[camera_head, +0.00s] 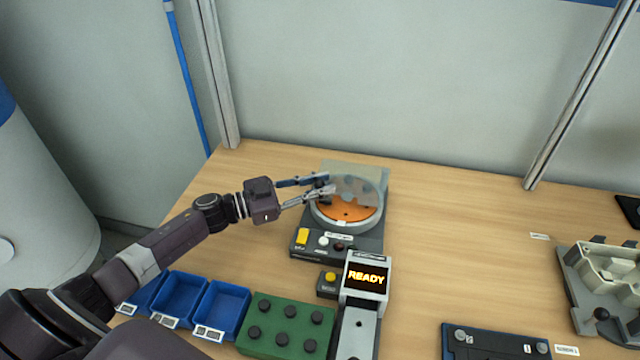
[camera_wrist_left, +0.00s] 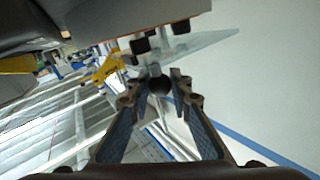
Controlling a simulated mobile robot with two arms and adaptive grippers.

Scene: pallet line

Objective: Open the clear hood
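The clear hood (camera_head: 357,190) is a see-through cover on the grey machine (camera_head: 368,240), above an orange disc (camera_head: 345,209). I cannot tell exactly how far it is tilted. In the left wrist view, a clear pane (camera_wrist_left: 205,46) shows beyond the fingers. My left gripper (camera_head: 328,185) reaches in from the left to the hood's left side, its two fingers apart. In the left wrist view, a dark round knob (camera_wrist_left: 159,85) lies between the open fingertips (camera_wrist_left: 157,88), with gaps visible beside it. My right gripper is in neither view.
A small display (camera_head: 366,278) reading READY stands in front of the machine. Blue bins (camera_head: 221,308) and a green block with black knobs (camera_head: 288,325) are at front left. A dark blue plate (camera_head: 495,345) and a grey fixture (camera_head: 605,285) are at right. The table between is clear.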

